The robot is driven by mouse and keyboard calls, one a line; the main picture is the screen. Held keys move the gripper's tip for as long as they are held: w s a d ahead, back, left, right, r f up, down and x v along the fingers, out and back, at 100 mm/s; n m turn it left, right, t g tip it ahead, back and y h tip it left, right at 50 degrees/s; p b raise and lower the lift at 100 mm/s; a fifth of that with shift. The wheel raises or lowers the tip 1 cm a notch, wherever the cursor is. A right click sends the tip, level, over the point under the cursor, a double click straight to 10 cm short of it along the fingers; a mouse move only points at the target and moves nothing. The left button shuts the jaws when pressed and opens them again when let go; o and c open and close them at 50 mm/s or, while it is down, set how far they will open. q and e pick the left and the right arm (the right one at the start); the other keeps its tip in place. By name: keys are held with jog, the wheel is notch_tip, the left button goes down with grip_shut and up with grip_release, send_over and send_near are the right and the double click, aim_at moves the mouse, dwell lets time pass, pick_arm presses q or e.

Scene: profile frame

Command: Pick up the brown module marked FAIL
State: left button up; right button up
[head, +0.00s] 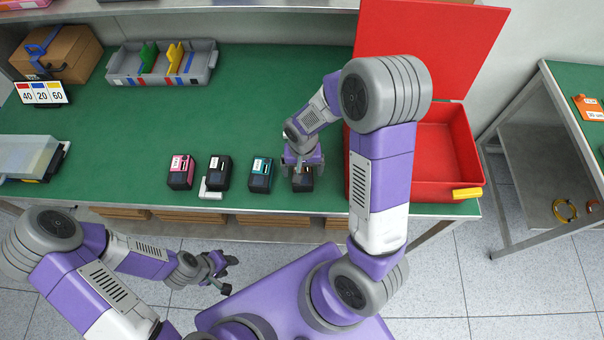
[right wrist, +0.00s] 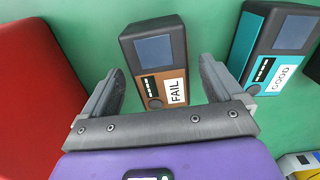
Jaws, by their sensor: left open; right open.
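The brown module (right wrist: 160,62) marked FAIL stands on the green bench in the right wrist view, dark-topped with a brown front. In the head view it shows only partly (head: 303,182), under my right gripper (head: 302,165). In the right wrist view my right gripper (right wrist: 155,88) is open, with one finger on either side of the module's lower part. I cannot tell whether the fingers touch it. My left gripper (head: 220,272) is open and empty in front of the bench, over the floor.
A teal module (head: 260,175) marked GOOD (right wrist: 272,45) stands close beside the brown one. An open red box (head: 440,190) is just right of the brown module. A grey tray (head: 125,65) sits at the back left.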

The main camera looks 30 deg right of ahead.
aim_at(302, 170)
jog(key=shift+f, duration=0.65)
jog(key=shift+w, duration=0.1)
jog(key=c, duration=1.2)
jog(key=shift+r, duration=0.15)
notch_tip(302, 170, up, 10)
jog(key=shift+f+p, duration=0.1)
jog(key=shift+p, duration=1.15)
